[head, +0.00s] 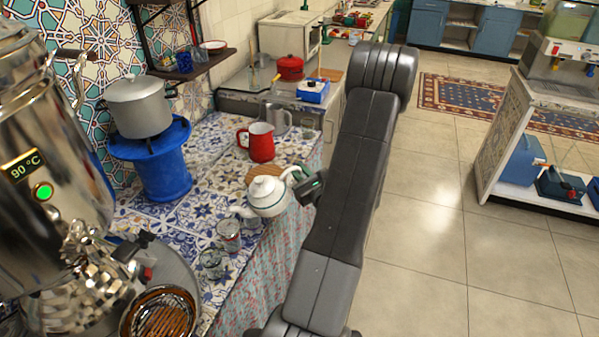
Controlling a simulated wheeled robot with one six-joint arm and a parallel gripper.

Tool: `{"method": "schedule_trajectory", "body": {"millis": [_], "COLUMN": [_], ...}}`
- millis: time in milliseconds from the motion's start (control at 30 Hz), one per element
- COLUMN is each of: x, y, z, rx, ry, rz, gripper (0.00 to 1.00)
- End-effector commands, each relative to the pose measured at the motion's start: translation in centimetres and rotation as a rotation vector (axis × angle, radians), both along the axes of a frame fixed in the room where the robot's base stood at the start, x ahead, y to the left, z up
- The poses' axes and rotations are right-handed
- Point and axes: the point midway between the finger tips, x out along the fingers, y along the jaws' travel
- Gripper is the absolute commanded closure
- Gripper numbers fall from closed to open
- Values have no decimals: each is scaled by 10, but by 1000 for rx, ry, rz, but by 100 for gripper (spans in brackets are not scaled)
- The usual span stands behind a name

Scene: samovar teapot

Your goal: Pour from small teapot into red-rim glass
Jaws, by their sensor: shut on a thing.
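A small white teapot (267,199) with a thin dark band and a lidded top is near the right edge of the tiled counter in the head view. Its spout points left and it looks slightly tilted. My gripper (300,186) is at its handle side, shut on the teapot; the fingertips are partly hidden. A clear glass (229,237) stands just below and left of the spout, and its rim looks faintly reddish. A second clear glass (211,265) stands nearer the camera; its rim colour is hard to tell.
A steel samovar (50,165) fills the left side, with a round tray (178,262) at its foot. A pot (138,106) sits on a blue stand (163,165).

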Motion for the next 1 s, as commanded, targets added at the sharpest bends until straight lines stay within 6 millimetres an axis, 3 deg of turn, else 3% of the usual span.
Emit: {"method": "schedule_trajectory", "body": {"millis": [1000], "x": [-2], "y": [3], "z": [21], "rx": [-70], "ry": [-48], "rz": [0], "gripper": [100]}}
